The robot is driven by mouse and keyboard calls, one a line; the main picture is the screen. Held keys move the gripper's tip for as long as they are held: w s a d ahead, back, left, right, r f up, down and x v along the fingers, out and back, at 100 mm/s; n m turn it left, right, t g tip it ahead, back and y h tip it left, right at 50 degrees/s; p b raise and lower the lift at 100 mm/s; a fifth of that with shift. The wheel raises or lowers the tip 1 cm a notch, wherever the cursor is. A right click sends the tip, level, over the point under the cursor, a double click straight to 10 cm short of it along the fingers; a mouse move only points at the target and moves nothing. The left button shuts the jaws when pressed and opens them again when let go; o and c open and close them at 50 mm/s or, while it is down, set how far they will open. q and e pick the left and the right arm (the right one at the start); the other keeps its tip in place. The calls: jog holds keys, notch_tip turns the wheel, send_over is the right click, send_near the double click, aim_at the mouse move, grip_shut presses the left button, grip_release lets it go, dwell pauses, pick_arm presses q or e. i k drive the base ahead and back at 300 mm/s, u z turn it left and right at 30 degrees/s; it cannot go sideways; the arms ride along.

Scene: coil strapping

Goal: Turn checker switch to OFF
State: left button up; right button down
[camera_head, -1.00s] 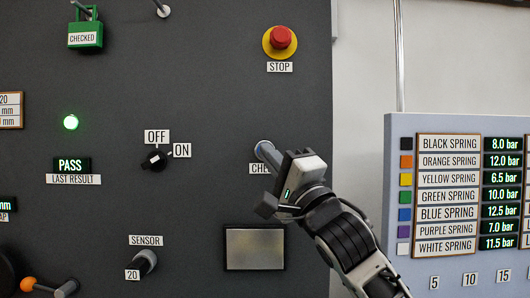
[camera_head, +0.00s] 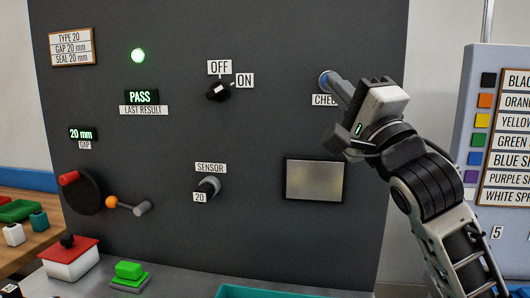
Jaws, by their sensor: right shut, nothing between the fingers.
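The checker switch (camera_head: 218,90) is a black rotary knob with a white mark on the dark panel. Its handle slants up to the right, toward the ON label (camera_head: 244,80). The OFF label (camera_head: 219,67) is just above it. My right gripper (camera_head: 352,122) is shut and empty in front of the panel, to the right of the switch and apart from it. My left gripper is not in view.
The panel has a lit green lamp (camera_head: 138,55), a PASS display (camera_head: 141,97), a sensor knob (camera_head: 209,186) and a metallic plate (camera_head: 314,180). An orange-ended lever (camera_head: 128,205) sticks out at lower left. A spring chart board (camera_head: 500,130) stands right. Space before the switch is clear.

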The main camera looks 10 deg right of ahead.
aim_at(220, 91)
jog(key=k, duration=1)
